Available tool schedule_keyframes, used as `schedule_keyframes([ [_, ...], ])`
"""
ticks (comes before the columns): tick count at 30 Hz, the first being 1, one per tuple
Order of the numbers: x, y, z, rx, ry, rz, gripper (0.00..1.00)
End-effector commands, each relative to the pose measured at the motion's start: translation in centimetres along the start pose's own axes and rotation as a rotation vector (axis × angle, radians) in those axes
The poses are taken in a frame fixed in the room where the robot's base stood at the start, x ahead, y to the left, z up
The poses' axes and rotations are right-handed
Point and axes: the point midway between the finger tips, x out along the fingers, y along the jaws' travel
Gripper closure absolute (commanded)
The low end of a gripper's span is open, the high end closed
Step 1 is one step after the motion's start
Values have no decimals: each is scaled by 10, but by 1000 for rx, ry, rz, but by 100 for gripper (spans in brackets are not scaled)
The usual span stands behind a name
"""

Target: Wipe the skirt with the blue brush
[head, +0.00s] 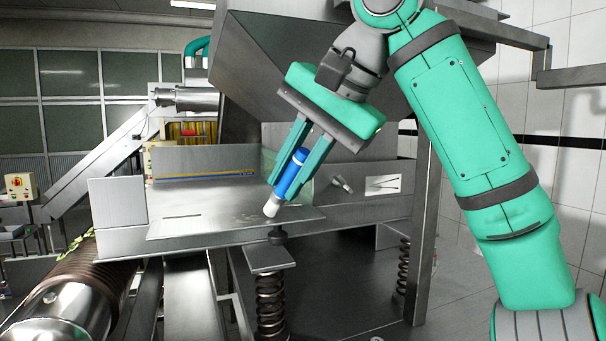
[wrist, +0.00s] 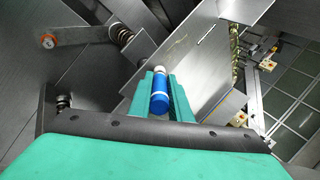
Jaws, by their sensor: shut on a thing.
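The blue brush (head: 289,176) has a blue handle with a pale tip pointing down and to the left. My gripper (head: 290,162) is shut on its handle and holds it tilted, in front of the metal tray-like skirt (head: 185,205). In the head view the pale tip overlaps the skirt's right front part; I cannot tell whether it touches. In the wrist view the brush (wrist: 160,98) sits between both fingers of my gripper (wrist: 160,90), with the skirt's flat plate (wrist: 205,60) beyond it.
A large metal hopper (head: 260,70) rises behind and above the skirt. A coil spring (head: 270,305) stands below the skirt's front edge. A ribbed roller (head: 85,290) lies at lower left. A yellow control box (head: 20,187) is at the far left.

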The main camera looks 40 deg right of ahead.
Motion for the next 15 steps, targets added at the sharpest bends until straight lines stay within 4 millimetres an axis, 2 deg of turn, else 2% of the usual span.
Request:
schedule_keyframes([
  [15, 9, -16, 23, -6, -7, 4, 100],
])
